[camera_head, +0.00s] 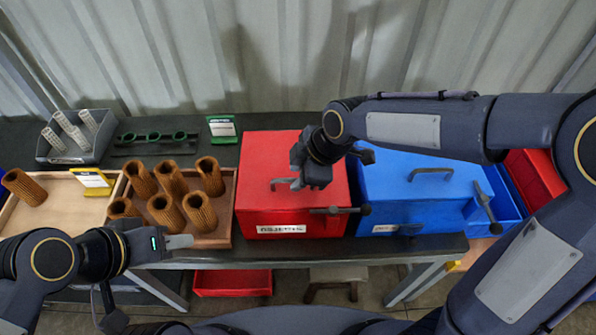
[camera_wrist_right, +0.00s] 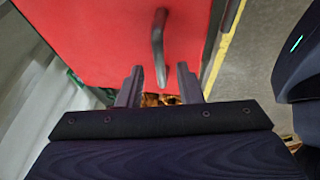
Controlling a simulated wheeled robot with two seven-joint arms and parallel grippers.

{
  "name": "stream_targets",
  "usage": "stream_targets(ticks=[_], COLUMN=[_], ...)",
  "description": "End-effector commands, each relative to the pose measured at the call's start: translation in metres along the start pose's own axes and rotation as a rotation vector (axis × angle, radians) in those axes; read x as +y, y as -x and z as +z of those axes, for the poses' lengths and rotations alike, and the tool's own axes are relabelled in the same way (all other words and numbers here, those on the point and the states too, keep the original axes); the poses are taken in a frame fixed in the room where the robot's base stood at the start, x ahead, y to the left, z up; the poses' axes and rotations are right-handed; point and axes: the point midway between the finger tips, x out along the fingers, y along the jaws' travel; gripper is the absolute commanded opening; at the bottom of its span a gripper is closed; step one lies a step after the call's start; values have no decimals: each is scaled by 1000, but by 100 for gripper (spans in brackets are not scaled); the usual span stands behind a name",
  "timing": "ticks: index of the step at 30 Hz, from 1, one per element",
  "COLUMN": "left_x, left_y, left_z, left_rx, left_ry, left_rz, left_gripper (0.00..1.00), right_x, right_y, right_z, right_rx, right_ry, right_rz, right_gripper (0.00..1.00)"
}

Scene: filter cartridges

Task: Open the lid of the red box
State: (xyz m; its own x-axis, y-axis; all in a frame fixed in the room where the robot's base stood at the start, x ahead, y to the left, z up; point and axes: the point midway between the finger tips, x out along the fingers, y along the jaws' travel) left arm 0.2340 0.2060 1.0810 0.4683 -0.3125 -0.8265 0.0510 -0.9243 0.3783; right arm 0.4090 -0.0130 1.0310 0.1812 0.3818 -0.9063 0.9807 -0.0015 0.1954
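The red box (camera_head: 258,160) stands on the dark table, its lid shut, with a bar latch (camera_head: 338,210) and a white label on the front. A grey handle (camera_wrist_right: 158,45) sits on the lid; in the head view it is partly hidden by my right gripper (camera_head: 298,183). My right gripper is over the lid. In the wrist view its two fingers (camera_wrist_right: 158,82) are spread apart with the handle's end between them; contact cannot be told. My left gripper (camera_head: 180,242) is low at the left, by the front edge of the cartridge tray; its opening is unclear.
A blue box (camera_head: 410,195) stands close on the right, with its own handle and latch. Left of the red box, a wooden tray (camera_head: 226,215) holds several brown cartridges (camera_head: 162,210). A red bin (camera_head: 232,283) is below the table.

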Motion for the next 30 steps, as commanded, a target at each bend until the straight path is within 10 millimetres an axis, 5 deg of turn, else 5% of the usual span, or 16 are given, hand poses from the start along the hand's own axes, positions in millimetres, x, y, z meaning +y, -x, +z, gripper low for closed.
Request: stream_targets(ticks=[10, 18, 30], left_x=[0, 0, 1], left_y=[0, 0, 1], left_z=[0, 0, -1], left_rx=[0, 0, 0], left_ry=[0, 0, 0], left_rz=[0, 0, 0], left_gripper=[36, 36, 36], right_x=[0, 0, 1], right_y=[-6, -6, -2], right_z=[0, 0, 0], right_rx=[0, 0, 1], right_ry=[-1, -1, -2], right_rz=[0, 0, 1], right_gripper=[32, 0, 0])
